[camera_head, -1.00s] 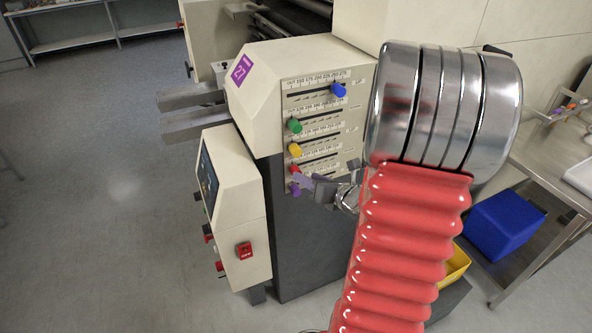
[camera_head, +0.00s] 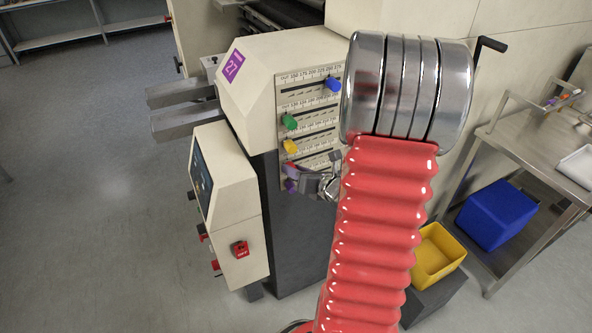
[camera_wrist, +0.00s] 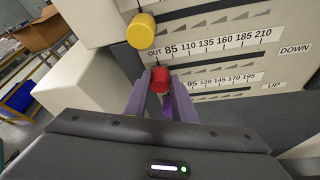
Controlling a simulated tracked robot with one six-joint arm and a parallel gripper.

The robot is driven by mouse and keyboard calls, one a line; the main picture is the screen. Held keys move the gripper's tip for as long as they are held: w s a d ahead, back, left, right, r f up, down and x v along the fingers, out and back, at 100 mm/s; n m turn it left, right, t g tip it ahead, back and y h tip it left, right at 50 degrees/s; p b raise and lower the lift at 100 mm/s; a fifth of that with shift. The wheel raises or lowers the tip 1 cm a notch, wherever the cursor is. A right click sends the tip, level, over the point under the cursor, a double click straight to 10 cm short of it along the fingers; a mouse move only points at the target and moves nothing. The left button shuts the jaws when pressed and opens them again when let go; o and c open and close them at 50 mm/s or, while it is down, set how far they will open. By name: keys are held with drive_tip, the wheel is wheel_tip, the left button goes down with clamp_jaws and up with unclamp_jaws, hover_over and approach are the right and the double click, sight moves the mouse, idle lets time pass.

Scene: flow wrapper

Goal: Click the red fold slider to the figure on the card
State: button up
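The red slider knob (camera_wrist: 159,80) is at the left end of its row, below a scale marked OUT and 85 to 210. My gripper (camera_wrist: 160,84) has its two purple-grey fingers on either side of this knob in the wrist view. I cannot tell whether they press on it. In the head view my gripper (camera_head: 290,176) is at the lower left of the slider panel (camera_head: 318,116) and partly hides the red knob. A purple label (camera_head: 233,66) reading 27 is on the machine's cover. I make out no card with a figure.
The yellow knob (camera_wrist: 141,30) is just above the red one, and a purple knob (camera_head: 291,186) is below. The green knob (camera_head: 290,122) and blue knob (camera_head: 333,84) are higher up. A control box (camera_head: 226,190) juts out at left. A yellow bin (camera_head: 436,256) and blue bin (camera_head: 500,215) stand right.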

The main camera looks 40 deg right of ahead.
clamp_jaws()
